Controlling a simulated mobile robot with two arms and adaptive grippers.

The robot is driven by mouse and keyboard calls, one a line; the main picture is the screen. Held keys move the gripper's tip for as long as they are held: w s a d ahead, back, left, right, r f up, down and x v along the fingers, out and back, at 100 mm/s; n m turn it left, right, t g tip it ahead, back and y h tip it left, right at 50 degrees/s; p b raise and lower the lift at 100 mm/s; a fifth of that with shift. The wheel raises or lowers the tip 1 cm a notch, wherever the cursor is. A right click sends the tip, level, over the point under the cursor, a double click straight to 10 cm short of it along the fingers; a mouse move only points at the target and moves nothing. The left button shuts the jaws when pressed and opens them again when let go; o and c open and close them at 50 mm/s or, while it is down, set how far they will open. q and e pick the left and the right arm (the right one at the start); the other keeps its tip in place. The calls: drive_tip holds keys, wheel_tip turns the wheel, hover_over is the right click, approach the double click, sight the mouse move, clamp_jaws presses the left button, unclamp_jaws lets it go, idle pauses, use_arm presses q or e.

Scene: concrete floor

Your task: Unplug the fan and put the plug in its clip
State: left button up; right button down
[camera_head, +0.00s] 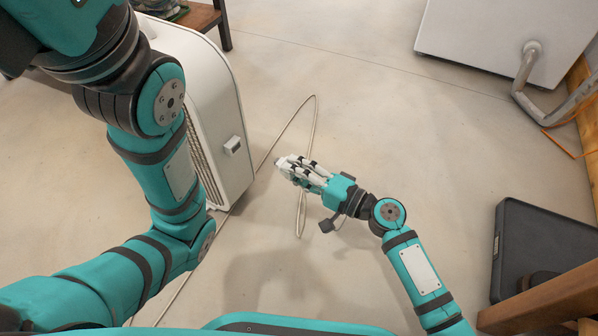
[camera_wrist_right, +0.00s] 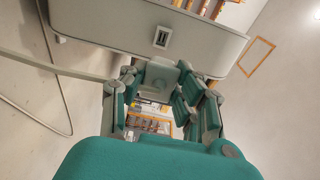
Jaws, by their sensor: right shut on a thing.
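The fan is a tall white housing (camera_head: 205,75) with a dark grille, standing on the floor left of centre, partly hidden behind my left arm. My right gripper (camera_head: 291,165) is shut on the light-grey plug (camera_wrist_right: 161,77), which is mostly hidden by the fingers in the head view. The plug is in front of the clip, apart from it in the head view. The pale cord (camera_head: 312,125) loops on the floor. My left gripper is out of view.
A white box-like unit (camera_head: 505,40) with a grey pipe stands at the back right. A dark tray (camera_head: 540,245) and wooden beam (camera_head: 545,300) are at the right. A wooden stool (camera_head: 205,15) is behind the fan. The middle floor is clear except for cord.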

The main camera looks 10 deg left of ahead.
drive_tip(key=shift+w+a, duration=0.15)
drive_tip(key=shift+a, duration=0.45)
